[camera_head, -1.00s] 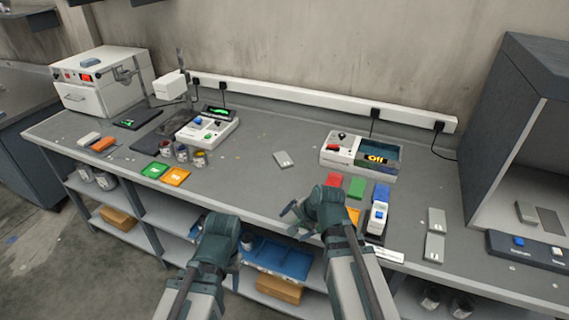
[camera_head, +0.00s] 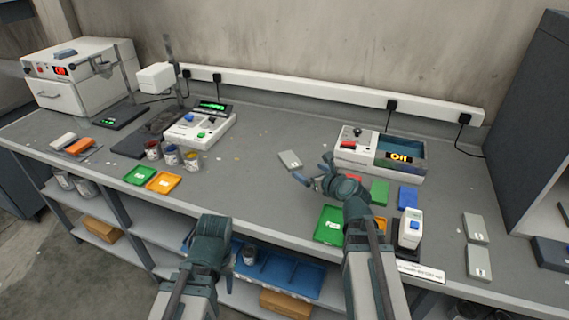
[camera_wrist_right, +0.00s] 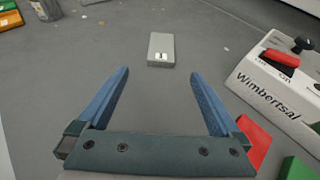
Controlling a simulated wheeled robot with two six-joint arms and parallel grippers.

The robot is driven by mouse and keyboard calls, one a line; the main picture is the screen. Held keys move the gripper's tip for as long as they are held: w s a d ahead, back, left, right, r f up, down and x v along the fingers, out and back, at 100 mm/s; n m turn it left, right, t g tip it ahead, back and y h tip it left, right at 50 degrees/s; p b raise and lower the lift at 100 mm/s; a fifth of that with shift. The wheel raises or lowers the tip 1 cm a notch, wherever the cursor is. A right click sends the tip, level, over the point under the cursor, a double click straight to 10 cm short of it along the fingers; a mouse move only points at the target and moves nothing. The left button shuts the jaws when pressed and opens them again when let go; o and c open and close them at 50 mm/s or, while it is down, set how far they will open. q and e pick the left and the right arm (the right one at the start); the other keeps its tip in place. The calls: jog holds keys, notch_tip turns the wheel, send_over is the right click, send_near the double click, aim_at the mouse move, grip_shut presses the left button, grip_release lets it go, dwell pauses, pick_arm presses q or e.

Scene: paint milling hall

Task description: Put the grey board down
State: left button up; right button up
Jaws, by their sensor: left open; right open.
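A small grey board (camera_head: 290,159) with a white label lies flat on the bench, left of the white box with the lit display. In the right wrist view the grey board (camera_wrist_right: 161,49) lies beyond my fingertips, centred between them and apart from them. My right gripper (camera_head: 314,178) is open and empty, just in front of the board; its two blue fingers (camera_wrist_right: 158,75) show spread in the wrist view. My left gripper (camera_head: 212,228) hangs low at the bench's front edge, far from the board; its fingers are hard to see. Two more grey boards (camera_head: 475,228) lie at the right.
The white box with a red switch (camera_head: 358,146) stands right of the board. Red, green and blue plates (camera_head: 379,191) lie near my right gripper. Paint pots (camera_head: 172,156) and trays (camera_head: 163,182) stand left. Bench around the board is clear.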

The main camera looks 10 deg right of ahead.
jog(key=shift+w+f, duration=0.3)
jog(key=shift+w, duration=0.1)
pick_arm(q)
jog(key=shift+w+f, duration=0.3)
jog(key=shift+f, duration=0.05)
pick_arm(e)
jog(key=b, duration=0.3)
send_near(291, 159)
jog(key=x, duration=0.3)
jog(key=shift+a+f, duration=0.15)
jog(key=shift+f, duration=0.25)
jog(key=shift+w+a, duration=0.1)
jog(key=shift+w, duration=0.35)
jog(key=b+x, duration=0.2)
jog(key=x, duration=0.2)
jog(key=shift+w, duration=0.35)
pick_arm(q)
notch_tip(291, 159, down, 5)
jog(key=shift+r, duration=0.15)
pick_arm(e)
jog(key=shift+s, duration=0.1)
jog(key=shift+c, duration=0.3)
